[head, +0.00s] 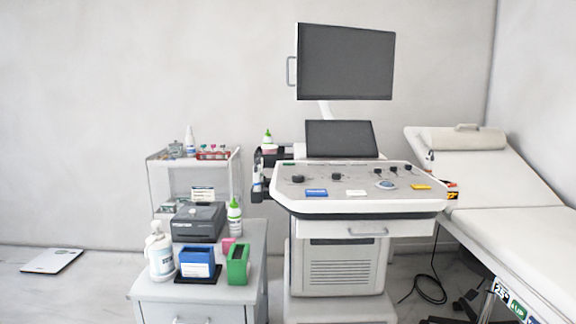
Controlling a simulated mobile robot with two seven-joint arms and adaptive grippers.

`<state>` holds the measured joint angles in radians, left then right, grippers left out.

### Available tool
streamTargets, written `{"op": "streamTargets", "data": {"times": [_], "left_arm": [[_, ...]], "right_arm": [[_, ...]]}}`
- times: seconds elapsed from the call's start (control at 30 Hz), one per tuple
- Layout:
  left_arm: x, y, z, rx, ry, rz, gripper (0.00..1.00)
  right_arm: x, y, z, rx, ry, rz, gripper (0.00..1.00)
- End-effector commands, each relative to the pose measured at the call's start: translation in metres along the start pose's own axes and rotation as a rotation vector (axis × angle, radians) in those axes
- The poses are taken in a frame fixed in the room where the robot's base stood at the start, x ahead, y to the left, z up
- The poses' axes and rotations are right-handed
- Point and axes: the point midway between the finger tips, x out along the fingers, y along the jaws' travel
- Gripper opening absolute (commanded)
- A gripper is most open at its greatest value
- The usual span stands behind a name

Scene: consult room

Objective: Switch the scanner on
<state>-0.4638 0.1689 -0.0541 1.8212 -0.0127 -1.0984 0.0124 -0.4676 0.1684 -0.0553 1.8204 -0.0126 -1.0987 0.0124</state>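The scanner is a white cart-like machine (340,262) in the middle of the head view. Its large upper screen (346,62) is dark. The smaller screen (341,139) below it is dark too. The control panel (331,176) carries several black knobs, a blue-grey trackball (387,185), and blue, white and yellow labels or keys. I cannot tell which control is the power switch. Neither of my grippers is in view.
A grey cabinet (160,291) at front left holds bottles, a dark printer-like box (199,222) and blue and green holders. A trolley (160,180) stands behind it. An exam couch (505,220) is at right. A black cable (428,290) lies on the floor.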

Motion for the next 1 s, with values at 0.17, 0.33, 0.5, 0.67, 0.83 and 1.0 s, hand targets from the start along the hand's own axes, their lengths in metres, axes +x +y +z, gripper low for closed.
{"op": "streamTargets", "data": {"times": [0.17, 0.33, 0.5, 0.67, 0.83, 1.0], "left_arm": [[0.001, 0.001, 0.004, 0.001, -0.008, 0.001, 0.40], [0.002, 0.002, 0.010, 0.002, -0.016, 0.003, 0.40], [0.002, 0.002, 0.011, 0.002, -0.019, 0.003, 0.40], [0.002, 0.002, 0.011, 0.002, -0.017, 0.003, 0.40], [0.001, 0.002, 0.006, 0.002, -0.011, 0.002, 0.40], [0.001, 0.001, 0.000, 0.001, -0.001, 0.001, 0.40]], "right_arm": [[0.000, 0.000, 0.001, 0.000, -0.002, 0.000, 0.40], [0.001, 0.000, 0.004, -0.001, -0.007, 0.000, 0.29], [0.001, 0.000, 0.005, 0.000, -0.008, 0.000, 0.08], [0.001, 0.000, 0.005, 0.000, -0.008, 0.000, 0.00], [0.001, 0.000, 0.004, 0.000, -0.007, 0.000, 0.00], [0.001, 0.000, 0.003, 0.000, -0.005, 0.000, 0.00]]}}
